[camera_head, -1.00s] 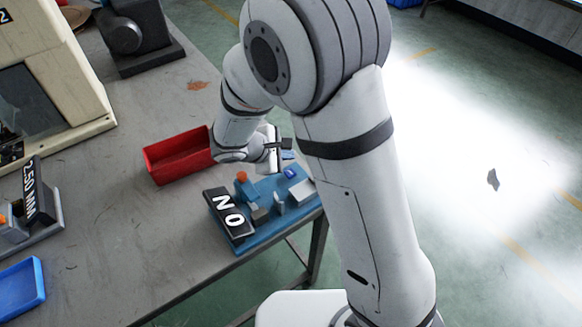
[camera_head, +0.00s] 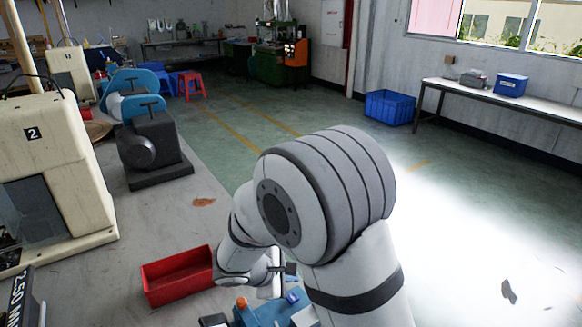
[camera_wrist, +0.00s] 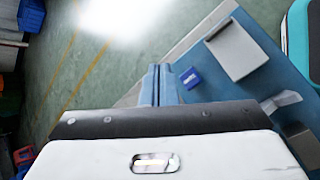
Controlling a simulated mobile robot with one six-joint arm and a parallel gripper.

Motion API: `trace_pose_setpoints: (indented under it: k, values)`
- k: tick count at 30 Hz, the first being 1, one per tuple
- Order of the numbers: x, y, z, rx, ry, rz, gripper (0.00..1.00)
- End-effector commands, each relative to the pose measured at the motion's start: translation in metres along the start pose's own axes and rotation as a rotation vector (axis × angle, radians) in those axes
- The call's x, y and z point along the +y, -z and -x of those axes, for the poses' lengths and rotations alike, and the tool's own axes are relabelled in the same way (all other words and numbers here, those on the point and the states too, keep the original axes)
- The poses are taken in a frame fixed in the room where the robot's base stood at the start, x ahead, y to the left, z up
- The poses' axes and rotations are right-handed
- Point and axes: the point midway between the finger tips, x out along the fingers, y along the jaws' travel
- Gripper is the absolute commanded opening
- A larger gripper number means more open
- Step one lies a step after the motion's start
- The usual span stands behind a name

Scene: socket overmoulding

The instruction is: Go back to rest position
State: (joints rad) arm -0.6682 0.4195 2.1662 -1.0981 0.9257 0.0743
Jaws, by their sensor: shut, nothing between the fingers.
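My gripper (camera_head: 291,269) is low at the table's near right edge, over the blue fixture (camera_head: 262,316), partly hidden behind my own arm. In the wrist view my gripper's two fingers (camera_wrist: 160,72) are together with nothing between them. Right of them the blue fixture (camera_wrist: 262,90) carries a light grey block (camera_wrist: 237,50) and a small blue block (camera_wrist: 191,78). I cannot tell how far the fingertips are from the fixture.
A red bin (camera_head: 178,277) stands left of my gripper. A beige machine marked 2 (camera_head: 60,165) and a dark motor-like unit (camera_head: 152,150) stand farther back on the grey table (camera_head: 130,222). The floor (camera_head: 450,190) to the right is open. A side bench (camera_head: 470,95) lines the right wall.

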Motion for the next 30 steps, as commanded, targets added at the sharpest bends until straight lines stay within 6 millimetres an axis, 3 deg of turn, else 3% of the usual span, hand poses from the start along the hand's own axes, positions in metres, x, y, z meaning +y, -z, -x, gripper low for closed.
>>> trace_pose_setpoints:
  k: [7,12,15,21,30]
  values:
    - [-0.007,-0.091,0.009,-0.008,0.193,-0.335,0.00]
    - [-0.031,-0.156,0.025,0.013,0.367,-0.656,0.00]
    - [-0.048,-0.185,0.038,0.038,0.458,-0.842,0.00]
    - [-0.077,-0.222,0.067,0.117,0.606,-1.192,0.00]
    - [-0.096,-0.237,0.091,0.208,0.699,-1.451,0.00]
